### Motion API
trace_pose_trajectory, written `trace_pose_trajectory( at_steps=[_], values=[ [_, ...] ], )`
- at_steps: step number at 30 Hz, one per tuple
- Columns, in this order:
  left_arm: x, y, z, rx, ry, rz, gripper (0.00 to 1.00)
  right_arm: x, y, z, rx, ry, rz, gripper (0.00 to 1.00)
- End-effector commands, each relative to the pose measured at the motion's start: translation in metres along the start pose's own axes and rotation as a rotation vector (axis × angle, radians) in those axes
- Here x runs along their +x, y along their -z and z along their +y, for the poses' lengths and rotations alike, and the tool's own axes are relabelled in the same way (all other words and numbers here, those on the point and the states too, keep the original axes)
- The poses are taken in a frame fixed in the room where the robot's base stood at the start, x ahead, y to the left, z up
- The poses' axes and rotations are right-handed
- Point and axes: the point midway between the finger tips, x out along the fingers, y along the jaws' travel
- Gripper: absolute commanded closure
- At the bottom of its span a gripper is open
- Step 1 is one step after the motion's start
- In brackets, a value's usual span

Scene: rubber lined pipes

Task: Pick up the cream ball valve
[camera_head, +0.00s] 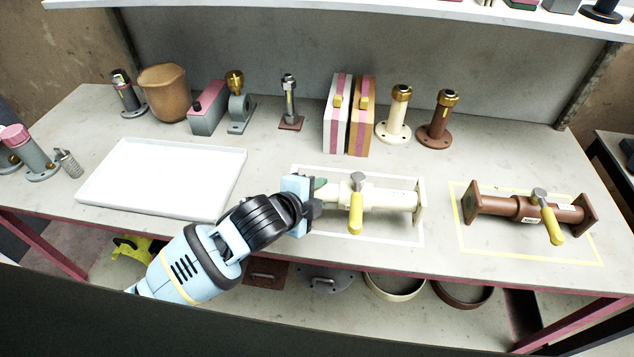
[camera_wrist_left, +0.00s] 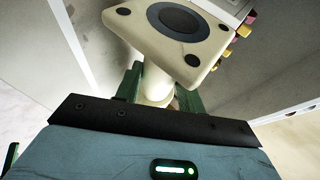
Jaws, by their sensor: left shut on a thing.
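The cream ball valve (camera_head: 388,198) lies across the white outlined rectangle on the table, with a square flange at its right end and a yellow-handled lever (camera_head: 356,210) pointing to the front. My left gripper (camera_head: 317,192) is shut on the valve's left end and hides that end in the head view. In the left wrist view, the green fingers sit on both sides of the cream pipe (camera_wrist_left: 157,88), just behind its square flange (camera_wrist_left: 165,38). I cannot tell whether the valve is clear of the table. My right gripper is not in view.
A brown valve (camera_head: 525,209) lies in a yellow outline to the right. A white tray (camera_head: 165,178) is at the left. Upright fittings, two striped blocks (camera_head: 348,115) and a brown pot (camera_head: 163,92) stand along the back. A shelf (camera_head: 400,8) hangs above.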

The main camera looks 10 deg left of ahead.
Motion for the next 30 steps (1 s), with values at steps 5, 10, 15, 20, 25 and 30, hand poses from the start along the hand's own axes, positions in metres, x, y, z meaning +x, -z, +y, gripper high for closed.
trace_pose_trajectory(
  at_steps=[5, 10, 15, 20, 25, 30],
  values=[
    [-0.035, 0.022, 0.02, -0.001, 0.004, 0.005, 1.0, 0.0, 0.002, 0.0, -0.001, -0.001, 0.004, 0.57],
    [-0.06, 0.036, 0.035, -0.002, 0.005, 0.005, 1.0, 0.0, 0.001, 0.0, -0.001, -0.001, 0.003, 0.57],
    [-0.075, 0.045, 0.045, -0.001, 0.005, 0.003, 1.0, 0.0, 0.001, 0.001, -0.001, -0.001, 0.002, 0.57],
    [-0.082, 0.048, 0.048, -0.001, 0.006, 0.001, 1.0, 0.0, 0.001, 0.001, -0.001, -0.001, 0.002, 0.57],
    [-0.083, 0.049, 0.049, -0.001, 0.006, 0.001, 1.0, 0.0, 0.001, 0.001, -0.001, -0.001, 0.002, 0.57],
    [-0.083, 0.049, 0.049, -0.001, 0.006, 0.002, 1.0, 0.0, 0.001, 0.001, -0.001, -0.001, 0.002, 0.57]
  ],
)
